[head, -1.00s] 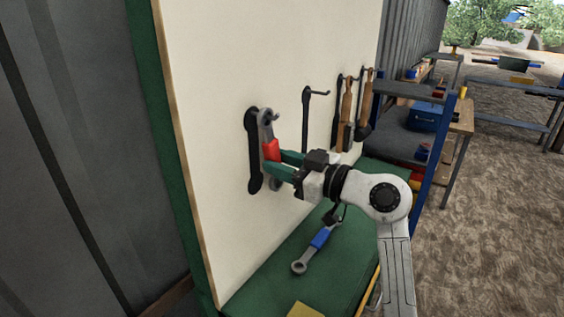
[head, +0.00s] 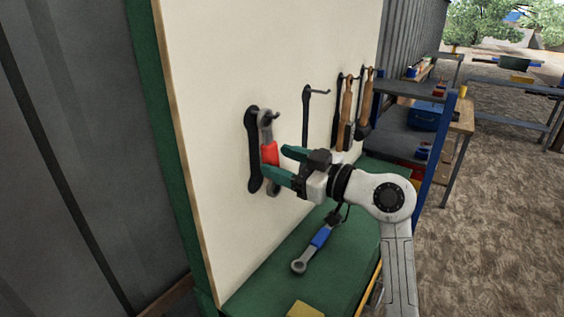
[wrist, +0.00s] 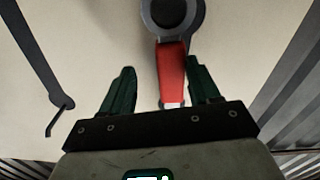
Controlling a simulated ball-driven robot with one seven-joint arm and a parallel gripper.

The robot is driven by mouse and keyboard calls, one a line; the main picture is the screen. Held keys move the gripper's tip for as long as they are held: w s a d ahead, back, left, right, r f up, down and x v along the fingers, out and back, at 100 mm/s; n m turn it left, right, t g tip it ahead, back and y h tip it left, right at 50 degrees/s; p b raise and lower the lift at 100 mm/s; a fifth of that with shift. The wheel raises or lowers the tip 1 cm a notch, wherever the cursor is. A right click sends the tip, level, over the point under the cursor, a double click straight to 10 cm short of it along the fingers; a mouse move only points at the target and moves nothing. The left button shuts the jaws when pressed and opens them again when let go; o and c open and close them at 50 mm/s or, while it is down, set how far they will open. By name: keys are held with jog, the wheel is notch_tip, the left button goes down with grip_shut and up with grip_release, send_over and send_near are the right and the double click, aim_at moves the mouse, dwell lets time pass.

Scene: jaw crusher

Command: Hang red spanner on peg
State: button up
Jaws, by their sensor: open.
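The red spanner (head: 269,152) hangs upright against the white board, its ring end at the peg (head: 275,116) over a black spanner-shaped outline (head: 254,150). It also shows in the wrist view (wrist: 172,72), with its ring at the top and its red grip between the finger lines. My gripper (head: 282,162) is open at the spanner's red handle, with green fingers apart. In the wrist view my gripper (wrist: 160,88) has the spanner nearer the right-hand finger, with a gap on the left. The spanner's lower end is partly hidden by a finger in the head view.
An empty peg (head: 318,92) with a black outline is to the right. Wooden-handled tools (head: 346,115) hang further right. A blue-handled spanner (head: 317,244) lies on the green bench (head: 345,262). A yellow item (head: 304,310) is at the bench front. Shelving (head: 405,125) stands behind.

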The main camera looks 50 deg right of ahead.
jog(key=s, duration=1)
jog(key=shift+s+d+b, duration=0.15)
jog(key=shift+b, duration=0.3)
